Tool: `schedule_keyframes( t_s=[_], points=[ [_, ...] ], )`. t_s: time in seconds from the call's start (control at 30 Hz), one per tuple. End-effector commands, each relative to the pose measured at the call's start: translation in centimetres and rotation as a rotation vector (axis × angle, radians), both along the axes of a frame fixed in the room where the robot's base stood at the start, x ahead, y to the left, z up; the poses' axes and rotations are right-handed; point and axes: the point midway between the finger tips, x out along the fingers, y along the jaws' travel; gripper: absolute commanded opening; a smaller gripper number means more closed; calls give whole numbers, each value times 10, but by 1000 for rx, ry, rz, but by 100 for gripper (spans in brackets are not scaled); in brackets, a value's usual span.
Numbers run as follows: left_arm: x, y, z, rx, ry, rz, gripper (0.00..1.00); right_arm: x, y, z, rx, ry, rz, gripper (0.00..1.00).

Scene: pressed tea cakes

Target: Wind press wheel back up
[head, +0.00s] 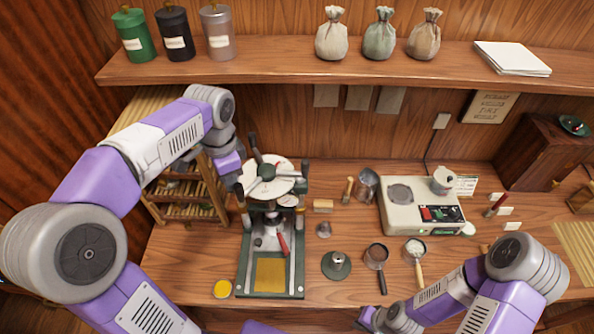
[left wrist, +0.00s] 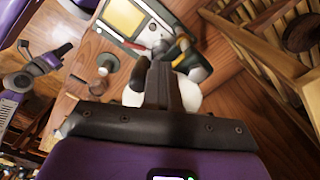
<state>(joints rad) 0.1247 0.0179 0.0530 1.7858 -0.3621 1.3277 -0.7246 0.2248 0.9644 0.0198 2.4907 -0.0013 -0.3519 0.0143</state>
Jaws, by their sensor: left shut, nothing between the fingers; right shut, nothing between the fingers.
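The press (head: 240,262) stands on the left of the bench, with a brass-coloured plate on its base. In the left wrist view the shut fingers (left wrist: 163,75) point at the press and hide part of the wheel. My right gripper (head: 370,318) is low at the bottom edge, shut and empty, away from the press.
A red-handled tool (head: 283,244) lies at the press. A slatted wooden rack (head: 190,200) stands behind my left arm. A shelf (head: 280,62) with canisters and sacks runs above.

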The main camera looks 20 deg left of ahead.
Motion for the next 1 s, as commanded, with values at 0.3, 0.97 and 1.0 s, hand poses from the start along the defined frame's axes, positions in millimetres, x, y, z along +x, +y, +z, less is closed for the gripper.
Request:
schedule_keyframes(
  t_s=[0.3,0.97,1.0],
  points=[
    [-8,-23,0,-2,1,-5,0,0,0,-3,0,0,0,0],
    [-15,-47,-1,-2,6,-5,0,0,0,-3,0,0,0,0],
    [-15,-50,-1,-2,6,-5,0,0,0,-3,0,0,0,0]
  ],
)
